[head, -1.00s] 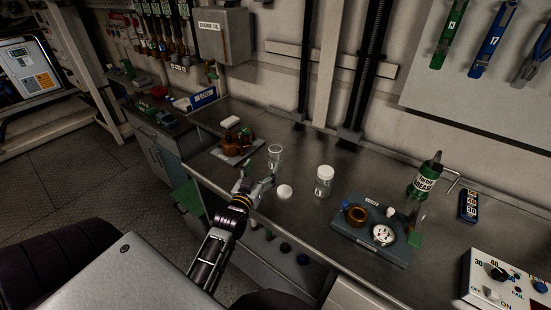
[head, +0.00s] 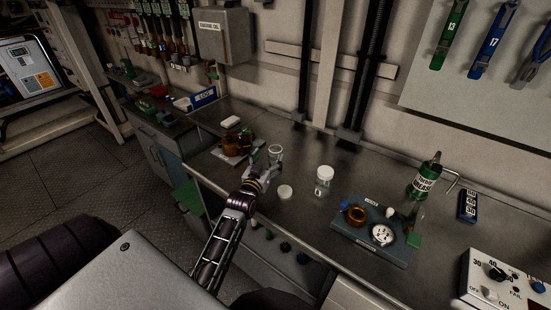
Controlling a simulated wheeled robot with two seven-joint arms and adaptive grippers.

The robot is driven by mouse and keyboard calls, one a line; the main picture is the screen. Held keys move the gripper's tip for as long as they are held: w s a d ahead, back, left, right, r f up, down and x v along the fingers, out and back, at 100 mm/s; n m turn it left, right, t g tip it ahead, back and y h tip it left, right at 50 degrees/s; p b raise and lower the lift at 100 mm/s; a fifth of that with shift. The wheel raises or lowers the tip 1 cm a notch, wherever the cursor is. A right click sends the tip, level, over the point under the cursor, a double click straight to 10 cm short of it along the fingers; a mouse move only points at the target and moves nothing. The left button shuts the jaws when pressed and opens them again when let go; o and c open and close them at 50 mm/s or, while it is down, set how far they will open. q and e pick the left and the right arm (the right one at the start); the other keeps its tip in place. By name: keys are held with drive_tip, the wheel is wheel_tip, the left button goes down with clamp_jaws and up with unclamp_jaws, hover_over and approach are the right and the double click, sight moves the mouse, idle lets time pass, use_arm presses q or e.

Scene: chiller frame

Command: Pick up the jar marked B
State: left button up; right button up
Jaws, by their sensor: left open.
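A clear open jar (head: 275,152) stands upright on the workbench (head: 300,235). My left gripper (head: 268,166) is open right at this jar, on its near side, and partly hides its lower part. I cannot tell whether the fingers touch it. A second clear jar with a white lid (head: 324,181) stands upright to the right, apart from the gripper. I cannot read a letter on either jar, so I cannot tell which is marked B. A loose white lid (head: 285,192) lies on the bench between them, nearer the front. My right gripper is not in view.
A tray (head: 371,251) with a copper-coloured ring and a gauge sits to the right. Brown parts (head: 238,147) lie left of the gripper. The bench behind the jars is clear.

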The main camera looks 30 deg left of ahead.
sight(274, 151)
use_arm(q)
drive_tip(key=shift+x, duration=0.95)
drive_tip(key=shift+w, duration=0.15)
drive_tip(key=shift+p+x, duration=0.55)
drive_tip(key=shift+x, duration=1.9)
drive_tip(key=shift+d, duration=0.1)
drive_tip(key=c, duration=1.2)
drive_tip(key=shift+o, duration=0.2)
drive_tip(key=shift+r, duration=0.1)
wheel_tip(274, 151, up, 10)
